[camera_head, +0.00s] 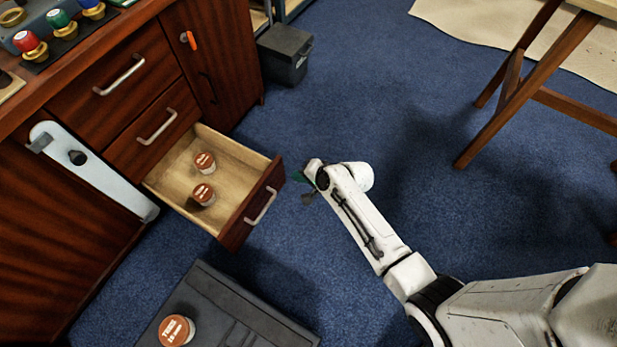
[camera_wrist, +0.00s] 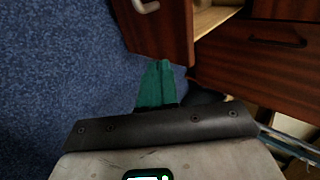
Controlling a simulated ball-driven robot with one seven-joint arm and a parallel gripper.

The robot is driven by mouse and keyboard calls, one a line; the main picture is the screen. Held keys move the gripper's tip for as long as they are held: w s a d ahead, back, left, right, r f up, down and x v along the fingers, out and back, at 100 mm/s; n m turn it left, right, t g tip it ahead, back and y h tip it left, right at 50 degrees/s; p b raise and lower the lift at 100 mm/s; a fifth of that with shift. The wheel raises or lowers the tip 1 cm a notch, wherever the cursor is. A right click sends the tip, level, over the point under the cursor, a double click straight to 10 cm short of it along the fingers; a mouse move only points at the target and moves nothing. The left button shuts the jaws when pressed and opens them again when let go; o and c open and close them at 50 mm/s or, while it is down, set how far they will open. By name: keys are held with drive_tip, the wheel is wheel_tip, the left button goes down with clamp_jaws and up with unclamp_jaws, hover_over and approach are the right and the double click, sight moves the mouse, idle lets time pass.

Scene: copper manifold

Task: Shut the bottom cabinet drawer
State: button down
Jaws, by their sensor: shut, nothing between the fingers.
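The bottom drawer (camera_head: 250,206) of the dark red wooden cabinet (camera_head: 112,72) is pulled out, showing its pale wooden inside. Two small jars with brown lids stand in it, one farther back (camera_head: 204,161) and one nearer the front (camera_head: 203,193). A metal handle (camera_head: 262,207) is on the drawer front. My gripper (camera_head: 301,178) is just right of the far end of the drawer front, partly hidden by my wrist. In the wrist view its green fingers (camera_wrist: 157,80) are shut and empty, close to the edge of the drawer front (camera_wrist: 158,32); contact cannot be told.
Two upper drawers are closed. A dark grey case (camera_head: 222,308) with a brown-lidded jar (camera_head: 176,330) on it is in front of the drawer. A black bin (camera_head: 285,53) stands beyond the cabinet. Wooden table legs (camera_head: 515,85) are at the right. Blue carpet between is clear.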

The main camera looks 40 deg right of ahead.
sight(275, 170)
drive_tip(key=w, duration=0.1)
drive_tip(key=w+a+f+b, duration=0.1)
drive_tip(key=w, duration=0.1)
drive_tip(key=w+f+b, duration=0.1)
drive_tip(key=shift+w+a+f, duration=0.15)
drive_tip(key=shift+w+a, duration=0.15)
drive_tip(key=shift+w, duration=0.05)
drive_tip(key=shift+w+a+b, duration=0.15)
drive_tip(key=shift+w+b, duration=0.15)
drive_tip(key=shift+w, duration=0.3)
